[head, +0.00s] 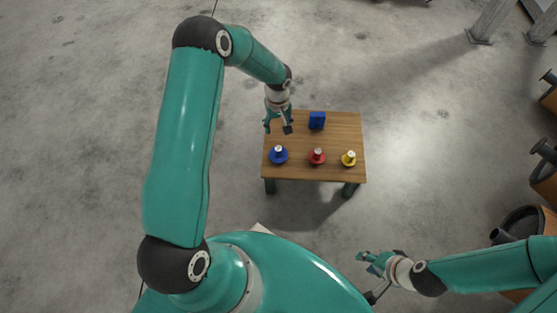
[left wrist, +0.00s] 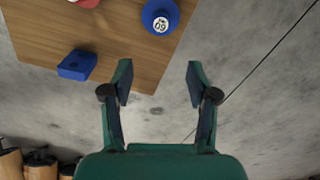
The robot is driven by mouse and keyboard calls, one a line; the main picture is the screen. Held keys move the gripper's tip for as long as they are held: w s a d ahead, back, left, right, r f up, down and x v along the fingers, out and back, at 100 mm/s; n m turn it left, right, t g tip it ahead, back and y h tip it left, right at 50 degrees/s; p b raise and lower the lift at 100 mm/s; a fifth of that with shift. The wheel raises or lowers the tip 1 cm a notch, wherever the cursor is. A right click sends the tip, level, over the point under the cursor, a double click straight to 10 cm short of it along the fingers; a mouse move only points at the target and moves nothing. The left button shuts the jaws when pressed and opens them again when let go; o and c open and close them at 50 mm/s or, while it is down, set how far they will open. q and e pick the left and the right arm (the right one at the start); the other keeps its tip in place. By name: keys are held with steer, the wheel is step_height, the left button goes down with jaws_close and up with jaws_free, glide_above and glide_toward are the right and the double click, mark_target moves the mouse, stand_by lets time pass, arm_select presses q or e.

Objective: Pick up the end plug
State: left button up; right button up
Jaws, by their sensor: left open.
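Three round plug-like pieces stand in a row along the near side of the small wooden table (head: 341,137): a blue one (head: 278,156), a red one (head: 317,157) and a yellow one (head: 349,159). Each has a pale top. Which one is the end plug, I cannot tell. My left gripper (head: 279,128) is open and empty above the table's left edge, beyond the blue piece. In the left wrist view the blue piece (left wrist: 159,26) lies ahead of the open fingers (left wrist: 160,82), with a marking on its top. My right gripper (head: 369,262) is away from the table; its jaws are unclear.
A blue block (head: 317,120) stands at the back of the table; it also shows in the left wrist view (left wrist: 76,65). Bins with dark pipe parts (head: 522,222) are at the right edge. Concrete floor around the table is mostly clear.

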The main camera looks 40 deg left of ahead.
mark_target(278, 148)
arm_select(q)
step_height(278, 148, down, 11)
steer(key=shift+r+b, duration=0.1)
steer(key=shift+b, duration=0.95)
steer(key=shift+s+d+f+b, duration=0.1)
steer(key=shift+f+b, duration=0.3)
steer(key=shift+f, duration=0.95)
steer(key=shift+s+d+f+b, duration=0.1)
steer(key=shift+f+b, duration=0.25)
steer(key=shift+f, duration=0.95)
steer(key=shift+c, duration=0.2)
jaws_close()
